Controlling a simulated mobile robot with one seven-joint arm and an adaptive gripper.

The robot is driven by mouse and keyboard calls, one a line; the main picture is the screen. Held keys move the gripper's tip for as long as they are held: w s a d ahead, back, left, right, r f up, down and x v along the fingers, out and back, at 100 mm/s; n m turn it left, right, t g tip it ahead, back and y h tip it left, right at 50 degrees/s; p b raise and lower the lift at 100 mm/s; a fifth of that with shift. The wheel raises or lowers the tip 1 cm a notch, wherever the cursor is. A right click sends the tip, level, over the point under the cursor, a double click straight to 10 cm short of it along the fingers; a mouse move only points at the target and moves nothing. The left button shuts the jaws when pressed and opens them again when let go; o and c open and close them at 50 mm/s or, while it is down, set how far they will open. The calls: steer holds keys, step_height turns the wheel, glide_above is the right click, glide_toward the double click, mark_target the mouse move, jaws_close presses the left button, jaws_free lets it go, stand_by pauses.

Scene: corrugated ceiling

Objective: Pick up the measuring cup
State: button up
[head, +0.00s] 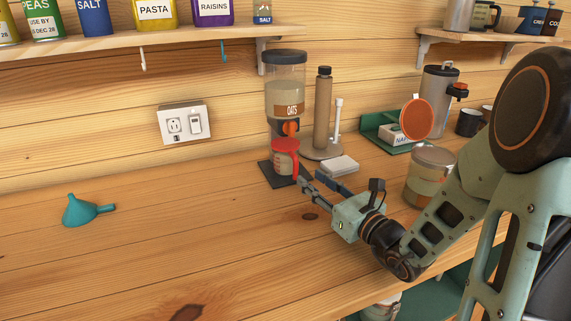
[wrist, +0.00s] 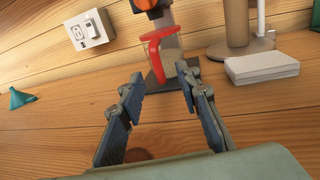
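The measuring cup (head: 285,158) is red and clear. It stands on the dark base of the oats dispenser (head: 286,85), below its orange spout. In the wrist view the cup (wrist: 158,55) shows its red handle towards me, ahead of and between my fingertips. My gripper (head: 304,178) is low over the counter, just in front of the cup on its near right side. In the wrist view its two fingers (wrist: 161,82) are spread apart with nothing between them. The fingertips look short of the handle; the exact gap is hard to tell.
A paper towel holder (head: 323,115) and a white stack (head: 338,166) stand right of the dispenser. A glass jar (head: 430,175) stands near my arm. A teal funnel (head: 82,210) lies at left. The counter's left and front are mostly clear.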

mark_target(297, 170)
steer(key=x, duration=0.7)
steer(key=shift+w+a+b, duration=0.15)
steer(key=shift+a+b, duration=0.15)
steer(key=shift+a, duration=0.05)
steer(key=shift+c, duration=0.3)
jaws_close()
